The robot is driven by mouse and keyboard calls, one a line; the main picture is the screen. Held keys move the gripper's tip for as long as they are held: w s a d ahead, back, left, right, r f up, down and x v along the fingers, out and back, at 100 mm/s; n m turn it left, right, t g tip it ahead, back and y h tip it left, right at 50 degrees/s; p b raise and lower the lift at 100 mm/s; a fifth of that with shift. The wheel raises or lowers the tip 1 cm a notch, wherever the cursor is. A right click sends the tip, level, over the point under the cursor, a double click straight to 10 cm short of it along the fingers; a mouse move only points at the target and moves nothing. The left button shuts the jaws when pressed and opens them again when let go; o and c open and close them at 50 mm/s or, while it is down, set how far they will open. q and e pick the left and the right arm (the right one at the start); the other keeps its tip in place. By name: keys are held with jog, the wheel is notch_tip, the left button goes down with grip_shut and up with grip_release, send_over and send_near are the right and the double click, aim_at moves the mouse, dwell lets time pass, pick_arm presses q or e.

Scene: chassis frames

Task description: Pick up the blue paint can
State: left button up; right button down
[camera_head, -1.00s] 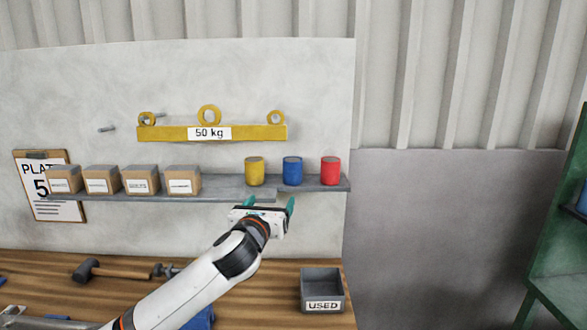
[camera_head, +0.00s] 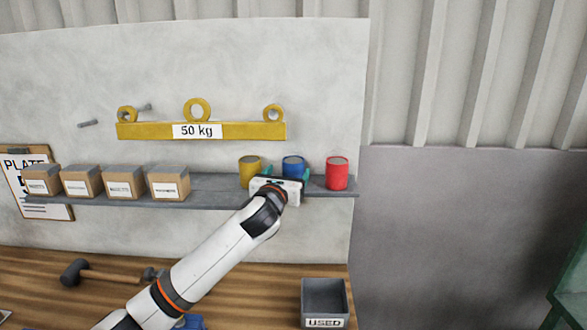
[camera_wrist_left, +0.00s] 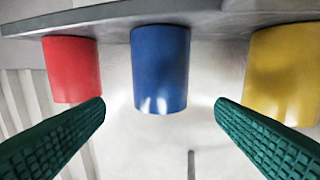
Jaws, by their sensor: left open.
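The blue paint can (camera_head: 293,165) stands on the wall shelf between a yellow can (camera_head: 249,171) and a red can (camera_head: 337,174). My left gripper (camera_head: 287,172) is open in front of the blue can and hides its lower part. In the left wrist view the picture is upside down, and the blue can (camera_wrist_left: 160,70) sits centred beyond the open green fingers (camera_wrist_left: 160,112). Nothing is between the fingertips. The red can (camera_wrist_left: 72,68) is beyond the left finger and the yellow can (camera_wrist_left: 284,72) beyond the right one. My right gripper is not seen.
The grey shelf (camera_head: 215,184) also carries several cardboard boxes (camera_head: 124,183) at left. A yellow 50 kg beam (camera_head: 245,131) hangs on the wall above the cans. Below, the wooden bench holds a hammer (camera_head: 110,276) and a grey bin (camera_head: 324,297) labelled USED.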

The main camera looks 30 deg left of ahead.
aim_at(290, 168)
pick_arm(q)
jog(key=shift+w+a, duration=0.1)
jog(key=shift+w, duration=0.5)
jog(key=shift+w+a+f, duration=0.1)
jog(key=shift+w+f, duration=0.05)
jog(key=shift+w, duration=0.45)
jog(key=shift+w+a+p, duration=0.15)
jog(key=shift+w+p, duration=0.1)
jog(key=shift+p, duration=0.2)
jog(key=p+x, duration=0.1)
jog(key=x, duration=0.2)
jog(key=shift+w+a+p, duration=0.1)
jog(key=shift+w+p, duration=0.2)
jog(key=shift+w, duration=0.35)
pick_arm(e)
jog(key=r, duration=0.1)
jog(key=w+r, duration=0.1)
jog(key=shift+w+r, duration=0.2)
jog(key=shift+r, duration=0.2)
